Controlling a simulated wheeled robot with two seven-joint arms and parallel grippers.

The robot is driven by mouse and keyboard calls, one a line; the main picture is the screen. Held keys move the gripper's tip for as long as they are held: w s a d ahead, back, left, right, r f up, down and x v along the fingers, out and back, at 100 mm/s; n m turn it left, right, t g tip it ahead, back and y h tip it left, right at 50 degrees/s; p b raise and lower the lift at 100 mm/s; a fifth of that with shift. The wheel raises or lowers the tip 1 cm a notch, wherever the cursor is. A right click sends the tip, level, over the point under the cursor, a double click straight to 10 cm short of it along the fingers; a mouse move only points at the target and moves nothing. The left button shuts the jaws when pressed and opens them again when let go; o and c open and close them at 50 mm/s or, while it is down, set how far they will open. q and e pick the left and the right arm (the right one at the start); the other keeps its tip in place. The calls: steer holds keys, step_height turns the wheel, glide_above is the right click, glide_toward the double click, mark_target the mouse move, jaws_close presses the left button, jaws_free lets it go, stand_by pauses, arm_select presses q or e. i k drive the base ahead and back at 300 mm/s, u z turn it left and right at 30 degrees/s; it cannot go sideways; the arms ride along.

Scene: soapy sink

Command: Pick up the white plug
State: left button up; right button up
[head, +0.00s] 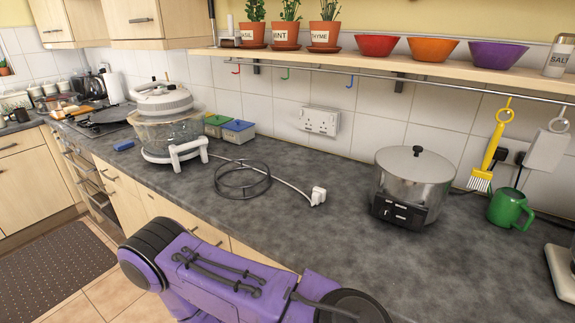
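The white plug (318,196) lies on the dark grey countertop (290,235), near the middle of the head view. A white cord runs from it back to the left, toward the white-lidded glass cooker (165,122). Nothing is holding the plug. A purple arm of mine crosses the bottom of the view, in front of the counter edge. Neither gripper shows, so their states are hidden.
A double wall socket (320,121) is behind. The counter in front of the plug is clear.

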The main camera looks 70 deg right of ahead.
mark_target(319, 195)
steer(key=i, duration=2)
steer(key=z, duration=3.15)
